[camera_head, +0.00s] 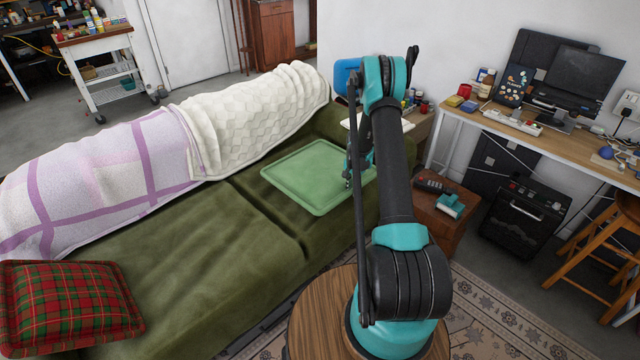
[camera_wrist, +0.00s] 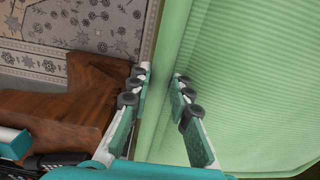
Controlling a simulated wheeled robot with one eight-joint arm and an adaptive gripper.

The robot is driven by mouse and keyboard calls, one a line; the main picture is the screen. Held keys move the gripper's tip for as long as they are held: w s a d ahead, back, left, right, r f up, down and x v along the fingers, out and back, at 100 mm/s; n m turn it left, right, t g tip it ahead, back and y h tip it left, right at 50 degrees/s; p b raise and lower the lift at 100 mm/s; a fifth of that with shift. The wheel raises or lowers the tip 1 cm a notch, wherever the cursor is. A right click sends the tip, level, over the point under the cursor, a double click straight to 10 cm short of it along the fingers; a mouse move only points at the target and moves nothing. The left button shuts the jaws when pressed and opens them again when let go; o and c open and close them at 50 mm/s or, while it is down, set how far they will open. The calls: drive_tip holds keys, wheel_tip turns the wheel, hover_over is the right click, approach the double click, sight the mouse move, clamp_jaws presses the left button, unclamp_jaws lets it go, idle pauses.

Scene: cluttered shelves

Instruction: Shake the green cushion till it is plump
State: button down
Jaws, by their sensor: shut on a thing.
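The green cushion (camera_head: 314,176) is light green and square, with a piped rim. In the head view it appears flat over the right end of the dark green sofa (camera_head: 200,240). My gripper (camera_head: 349,180) is at the cushion's right side, partly hidden by my arm. In the wrist view the cushion (camera_wrist: 240,75) fills the right side, its surface ribbed. My gripper (camera_wrist: 160,85) has its two fingers on either side of the cushion's edge and is shut on it. Whether the cushion touches the seat is hard to tell.
A red plaid cushion (camera_head: 68,302) lies at the sofa's near left end. White and purple covers (camera_head: 110,180) drape the sofa back. A small wooden cabinet (camera_head: 437,210) and a round wooden table (camera_head: 310,325) stand close to my arm. A desk (camera_head: 540,135) is at the right.

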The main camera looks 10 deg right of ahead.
drive_tip(key=shift+r, duration=3.4)
wheel_tip(320, 180, up, 7)
drive_tip(key=shift+r, duration=0.1)
wheel_tip(320, 180, up, 7)
idle(0.6)
wheel_tip(320, 180, up, 7)
idle(0.8)
idle(0.4)
